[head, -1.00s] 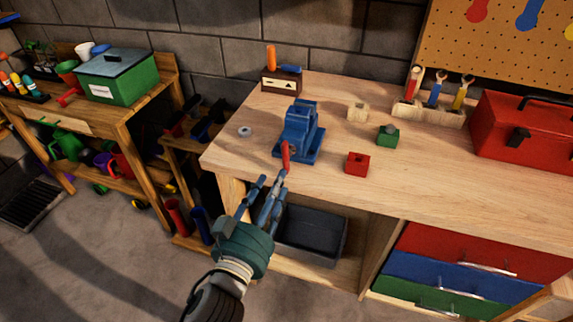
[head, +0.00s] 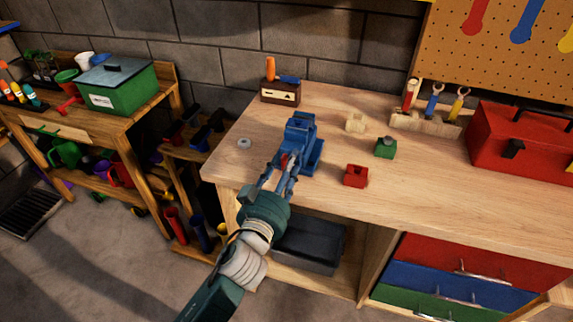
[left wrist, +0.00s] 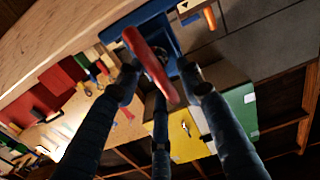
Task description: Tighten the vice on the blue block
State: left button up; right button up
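The blue vice (head: 309,150) stands near the front left of the wooden bench (head: 400,195). Its red handle (head: 284,160) faces me and is partly covered by my fingers. I cannot clearly tell a separate blue block from the vice's own blue body. My left gripper (head: 280,170) is at the front of the vice. In the left wrist view, the red handle (left wrist: 150,65) lies tilted between the tips of the spread fingers (left wrist: 160,78). The fingers are open around the handle; I cannot tell whether any touches it. My right gripper is not in view.
A red block (head: 355,177), a green block (head: 385,148) and a pale wooden block (head: 355,122) sit right of the vice. A grey washer (head: 244,143) lies to its left. A small brown box (head: 280,97) stands behind. A red toolbox (head: 525,145) is far right.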

pick_arm(q)
grip_shut()
jog(key=shift+r, duration=0.1)
jog(key=shift+m, duration=0.4)
jog(key=m, duration=0.2)
jog(key=shift+w+d+r+m, duration=0.1)
jog(key=shift+d+m, duration=0.15)
jog(key=shift+m, duration=0.15)
jog(key=m, duration=0.3)
jog(key=shift+d+f+m+p, duration=0.2)
jog(key=shift+d+m+p, duration=0.05)
jog(key=shift+m+p, duration=0.15)
jog(key=m, duration=0.3)
jog(key=shift+d+f, duration=0.2)
jog(key=shift+f, duration=0.1)
jog(key=shift+d+f+m, duration=0.1)
jog(key=shift+f+m, duration=0.1)
jog(key=shift+m, duration=0.9)
jog(key=shift+d+f+m, duration=0.1)
jog(key=shift+f+m, duration=0.1)
jog(key=shift+m, duration=0.9)
jog(key=shift+f, duration=0.1)
